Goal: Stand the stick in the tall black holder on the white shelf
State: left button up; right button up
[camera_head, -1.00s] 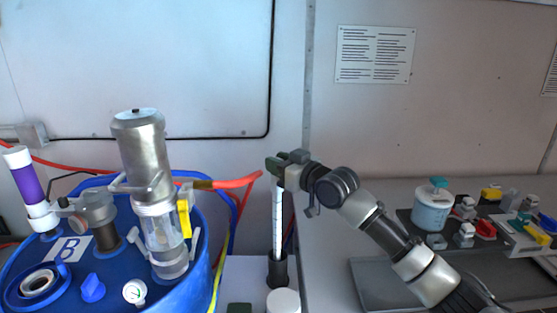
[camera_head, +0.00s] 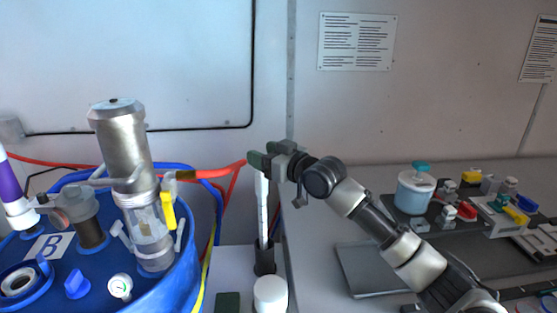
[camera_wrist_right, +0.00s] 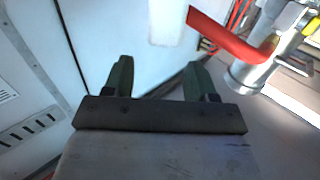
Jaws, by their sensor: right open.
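The white stick (camera_head: 263,212) stands about upright, with its lower end in the tall black holder (camera_head: 265,261) on the white shelf (camera_head: 238,268). My right gripper (camera_head: 260,163) is at the stick's top end, its jaws open and partly covering that end. In the right wrist view, the two dark green fingers of my right gripper (camera_wrist_right: 158,78) are spread apart with nothing clearly between them. I cannot tell there whether a finger touches the stick. My left gripper is not in view.
A blue drum (camera_head: 160,290) with a metal cylinder (camera_head: 122,140) and a red hose (camera_head: 215,174) is close on the left. A white round lid (camera_head: 270,294) is in front of the holder.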

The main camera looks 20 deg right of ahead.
jog(key=b+v, duration=0.2)
jog(key=v, duration=0.8)
jog(key=shift+b, duration=0.3)
